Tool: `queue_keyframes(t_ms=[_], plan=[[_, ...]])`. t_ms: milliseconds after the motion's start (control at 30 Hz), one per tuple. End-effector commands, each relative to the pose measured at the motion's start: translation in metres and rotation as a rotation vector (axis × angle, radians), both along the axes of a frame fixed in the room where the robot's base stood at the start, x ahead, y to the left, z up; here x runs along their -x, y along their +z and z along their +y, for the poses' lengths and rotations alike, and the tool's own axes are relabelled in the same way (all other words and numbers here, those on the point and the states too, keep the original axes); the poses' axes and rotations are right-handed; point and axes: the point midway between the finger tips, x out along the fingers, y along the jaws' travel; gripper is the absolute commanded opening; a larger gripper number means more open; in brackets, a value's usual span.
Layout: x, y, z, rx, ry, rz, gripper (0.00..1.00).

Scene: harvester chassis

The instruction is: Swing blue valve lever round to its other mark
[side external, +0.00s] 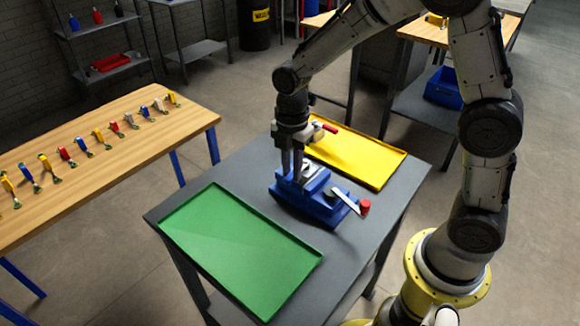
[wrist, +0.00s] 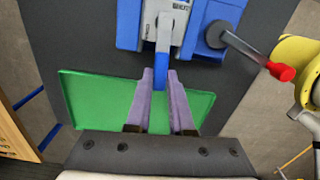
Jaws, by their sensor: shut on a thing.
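The blue valve lever (wrist: 162,60) sticks out from a grey valve body (wrist: 178,20) in the wrist view, pointing toward the green tray. My gripper (wrist: 161,74) is shut on its free end, one finger on each side. In the side view my gripper (side external: 292,178) reaches down at the left side of the blue chassis (side external: 325,212) and hides the lever there. Small lettering shows on the valve body, but I cannot read it, and I cannot make out the lever's marks.
A grey lever with a red knob (side external: 365,207) sticks out at the chassis's right; it also shows in the wrist view (wrist: 282,72). Another red handle (side external: 328,127) is near my wrist. A green tray (side external: 240,250) and a yellow tray (side external: 365,155) flank the chassis on the grey table.

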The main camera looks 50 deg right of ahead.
Motion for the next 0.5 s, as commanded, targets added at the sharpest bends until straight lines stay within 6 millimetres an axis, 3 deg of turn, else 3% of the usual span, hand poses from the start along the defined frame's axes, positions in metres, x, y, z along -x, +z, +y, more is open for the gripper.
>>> queue_keyframes(t_ms=[500], plan=[[0.025,0.001,-0.009,0.001,0.444,-0.002,0.0]])
